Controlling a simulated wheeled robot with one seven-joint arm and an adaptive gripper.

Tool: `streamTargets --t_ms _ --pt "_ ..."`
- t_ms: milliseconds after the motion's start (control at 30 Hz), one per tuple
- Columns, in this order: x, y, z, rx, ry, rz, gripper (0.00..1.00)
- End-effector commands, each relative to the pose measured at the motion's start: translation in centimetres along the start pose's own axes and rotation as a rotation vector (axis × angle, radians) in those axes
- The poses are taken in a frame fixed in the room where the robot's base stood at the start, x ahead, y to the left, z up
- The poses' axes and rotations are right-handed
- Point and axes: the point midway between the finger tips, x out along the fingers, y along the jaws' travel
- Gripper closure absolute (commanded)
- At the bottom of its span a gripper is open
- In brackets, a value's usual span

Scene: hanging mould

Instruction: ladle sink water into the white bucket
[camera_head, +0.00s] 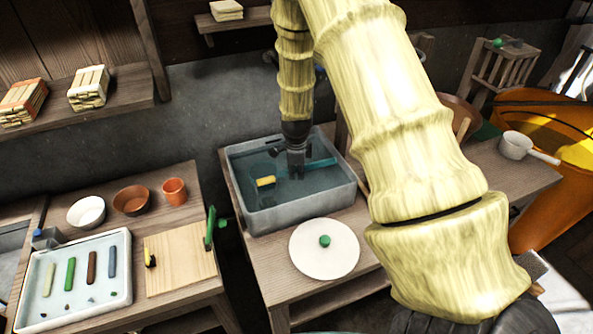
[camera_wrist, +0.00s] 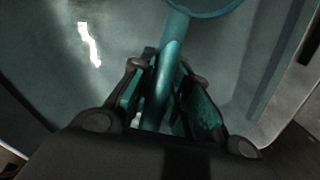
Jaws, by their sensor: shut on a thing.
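The sink (camera_head: 300,208) is a grey basin holding clear water (camera_head: 262,158) on a wooden bench, in the middle of the head view. My gripper (camera_head: 296,174) reaches down into it. In the wrist view my gripper (camera_wrist: 160,95) is shut on the handle of a teal ladle (camera_wrist: 172,45), whose round end is cut off at the top edge. In the head view a teal part of the ladle (camera_head: 322,163) shows to the right of the fingers. I cannot tell how much of it is under water. I cannot pick out a white bucket with certainty.
A yellow piece (camera_head: 265,181) is in the sink, left of my gripper. A white disc (camera_head: 310,255) with a green knob lies in front. A white saucepan (camera_head: 516,145) and a large orange tub (camera_head: 540,222) stand right. A white tray (camera_head: 122,303) and board (camera_head: 190,262) are left.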

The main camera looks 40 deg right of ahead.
Motion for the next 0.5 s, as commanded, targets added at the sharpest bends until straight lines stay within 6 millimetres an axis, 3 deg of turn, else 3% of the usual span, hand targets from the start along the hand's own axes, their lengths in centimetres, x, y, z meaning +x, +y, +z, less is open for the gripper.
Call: streamTargets --t_ms 500 --pt "-1.1 -0.2 0.1 0.000 -0.004 -0.002 1.00"
